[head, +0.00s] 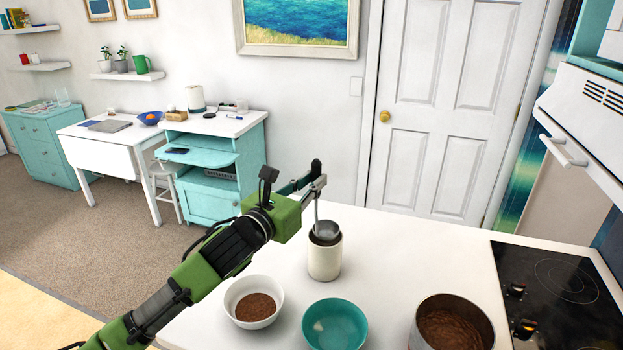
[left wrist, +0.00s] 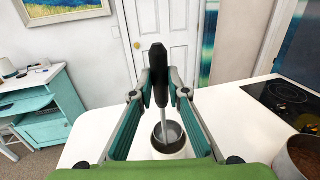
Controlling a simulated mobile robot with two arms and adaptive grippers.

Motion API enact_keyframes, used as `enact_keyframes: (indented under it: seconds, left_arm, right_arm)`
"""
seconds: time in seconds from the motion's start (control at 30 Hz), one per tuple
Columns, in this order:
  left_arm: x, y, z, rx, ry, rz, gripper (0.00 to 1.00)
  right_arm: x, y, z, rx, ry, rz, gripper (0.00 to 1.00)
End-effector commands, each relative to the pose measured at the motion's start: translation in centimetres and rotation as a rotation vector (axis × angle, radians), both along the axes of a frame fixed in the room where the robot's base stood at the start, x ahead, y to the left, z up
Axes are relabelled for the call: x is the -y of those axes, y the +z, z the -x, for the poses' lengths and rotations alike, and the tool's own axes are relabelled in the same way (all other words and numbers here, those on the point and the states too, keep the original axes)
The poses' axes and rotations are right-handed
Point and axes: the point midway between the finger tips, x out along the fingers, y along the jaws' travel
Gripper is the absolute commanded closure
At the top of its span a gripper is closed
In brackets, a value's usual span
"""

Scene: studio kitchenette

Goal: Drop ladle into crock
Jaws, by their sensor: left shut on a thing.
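My left gripper (head: 316,182) is shut on the dark handle of the ladle and holds it upright. The ladle's grey metal bowl (head: 326,230) hangs at the mouth of the cream crock (head: 325,262); I cannot tell how far it is below the rim. In the left wrist view the dark handle of the ladle (left wrist: 160,78) stands between the fingers. Its shaft runs down to the crock (left wrist: 158,151), where the bowl shows inside the outline of the mouth. The crock stands upright on the white counter. My right gripper is not in view.
On the white counter (head: 410,243) stand a white bowl (head: 239,286) with brown contents, a teal bowl (head: 345,323) and a pot (head: 489,325) with brown contents. A black cooktop (head: 550,272) is at the right. The counter behind the crock is clear.

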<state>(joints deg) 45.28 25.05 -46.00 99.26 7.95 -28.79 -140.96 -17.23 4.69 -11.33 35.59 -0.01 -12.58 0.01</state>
Motion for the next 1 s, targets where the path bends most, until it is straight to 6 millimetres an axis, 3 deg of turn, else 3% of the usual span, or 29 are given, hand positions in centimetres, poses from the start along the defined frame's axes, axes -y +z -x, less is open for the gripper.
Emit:
enact_keyframes:
  seconds: [0.7, 0.73, 0.77, 1.0]
  left_arm:
    - [0.0, -1.1, 0.0, 0.003, -0.001, 0.002, 1.00]
    - [0.0, -1.2, 0.0, 0.001, 0.000, 0.001, 0.77]
    - [0.0, -1.2, 0.0, 0.000, 0.000, 0.001, 0.69]
    - [0.0, -1.2, 0.0, 0.000, 0.000, 0.001, 0.68]
  right_arm:
    - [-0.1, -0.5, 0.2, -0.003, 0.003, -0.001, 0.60]
    - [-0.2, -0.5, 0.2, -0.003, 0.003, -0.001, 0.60]
    - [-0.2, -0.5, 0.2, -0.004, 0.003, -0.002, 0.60]
    - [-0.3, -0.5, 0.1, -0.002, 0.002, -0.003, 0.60]
